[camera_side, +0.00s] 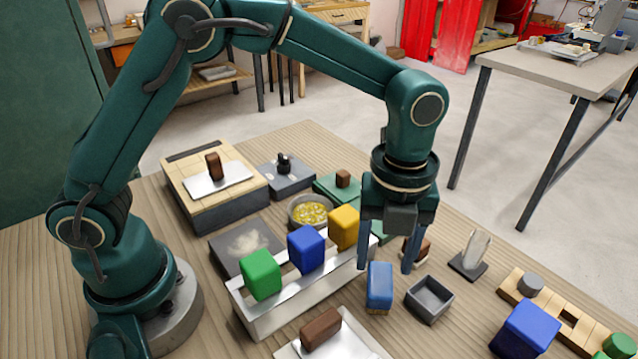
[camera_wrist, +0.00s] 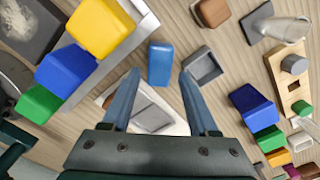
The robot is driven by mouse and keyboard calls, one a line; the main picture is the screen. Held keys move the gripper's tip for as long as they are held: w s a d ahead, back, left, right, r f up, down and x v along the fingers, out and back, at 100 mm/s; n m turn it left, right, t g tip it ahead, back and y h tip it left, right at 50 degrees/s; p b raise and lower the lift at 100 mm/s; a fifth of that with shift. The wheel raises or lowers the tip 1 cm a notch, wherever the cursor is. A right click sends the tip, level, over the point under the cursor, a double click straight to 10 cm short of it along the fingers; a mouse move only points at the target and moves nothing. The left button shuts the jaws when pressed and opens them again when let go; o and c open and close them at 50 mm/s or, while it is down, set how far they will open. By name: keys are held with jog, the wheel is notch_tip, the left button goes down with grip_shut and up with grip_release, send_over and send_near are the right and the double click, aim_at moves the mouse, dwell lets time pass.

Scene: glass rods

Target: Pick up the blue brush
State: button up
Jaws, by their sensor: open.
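In the wrist view this blue block (camera_wrist: 160,62) shows at and just beyond the gap between the fingertips (camera_wrist: 160,75). My gripper points down, open, with nothing held between the fingers. A darker blue block (camera_side: 306,248) sits between a green block (camera_side: 261,275) and a yellow block (camera_side: 344,227) on a white rack (camera_side: 295,302). Another blue block (camera_side: 525,328) is at the right front.
A small grey tray (camera_side: 430,299) is close to the light blue block's right. A clear glass piece on a dark base (camera_side: 468,264) and a wooden holder (camera_side: 556,309) stand further right. A brown block (camera_side: 321,329) lies on a white plate (camera_side: 350,345) in front.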

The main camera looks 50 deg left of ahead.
aim_at(381, 279)
jog(key=shift+s+f, duration=0.1)
jog(key=shift+f, duration=2.4)
grip_shut()
